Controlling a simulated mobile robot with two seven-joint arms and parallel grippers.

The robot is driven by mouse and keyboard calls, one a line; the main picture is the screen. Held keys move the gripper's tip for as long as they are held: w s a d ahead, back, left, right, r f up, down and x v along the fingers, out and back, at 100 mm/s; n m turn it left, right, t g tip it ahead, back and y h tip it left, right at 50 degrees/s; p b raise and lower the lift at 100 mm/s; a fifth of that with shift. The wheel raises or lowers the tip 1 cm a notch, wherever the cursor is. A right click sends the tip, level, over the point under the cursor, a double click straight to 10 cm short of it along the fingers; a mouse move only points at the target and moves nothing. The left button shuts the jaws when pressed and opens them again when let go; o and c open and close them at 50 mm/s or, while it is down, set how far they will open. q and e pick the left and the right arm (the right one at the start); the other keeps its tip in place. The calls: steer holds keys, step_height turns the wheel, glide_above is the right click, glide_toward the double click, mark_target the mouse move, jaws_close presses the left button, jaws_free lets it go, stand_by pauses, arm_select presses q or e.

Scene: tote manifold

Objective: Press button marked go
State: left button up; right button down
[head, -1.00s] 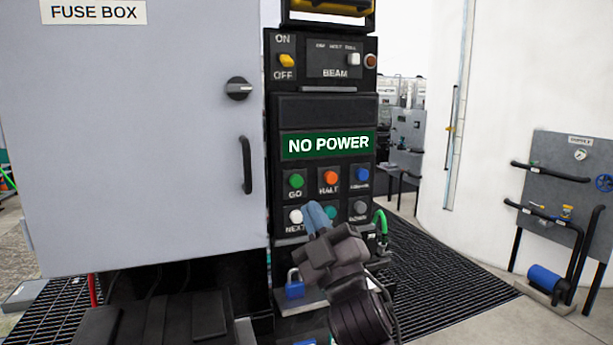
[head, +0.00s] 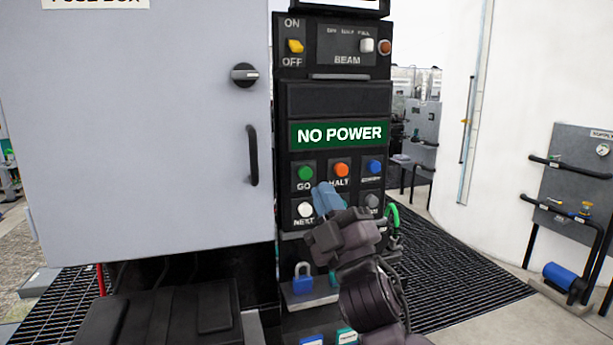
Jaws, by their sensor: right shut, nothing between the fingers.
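The green button marked GO (head: 305,174) is at the upper left of the button group on the black control panel (head: 335,104). The orange HALT button (head: 342,170) is to its right, and the white NEXT button (head: 305,209) is below it. The panel's display (head: 339,134) reads NO POWER. My right gripper (head: 325,195) is shut and empty, its blue fingertips in front of the lower buttons, below and right of GO. It hides the middle lower button. Whether the tips touch the panel I cannot tell. My left gripper is not in view.
A grey fuse box (head: 140,130) with a black knob (head: 245,75) and handle stands left of the panel. A yellow ON/OFF switch (head: 295,46) is above. A blue padlock (head: 303,278) is below. A supply board (head: 580,180) stands far right.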

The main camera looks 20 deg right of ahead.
mark_target(306, 174)
steer(key=w+b, duration=0.2)
steer(key=w, duration=0.5)
steer(key=shift+w+a, duration=0.1)
steer(key=shift+w, duration=0.2)
stand_by(1.8)
steer(key=shift+w, duration=0.4)
stand_by(0.4)
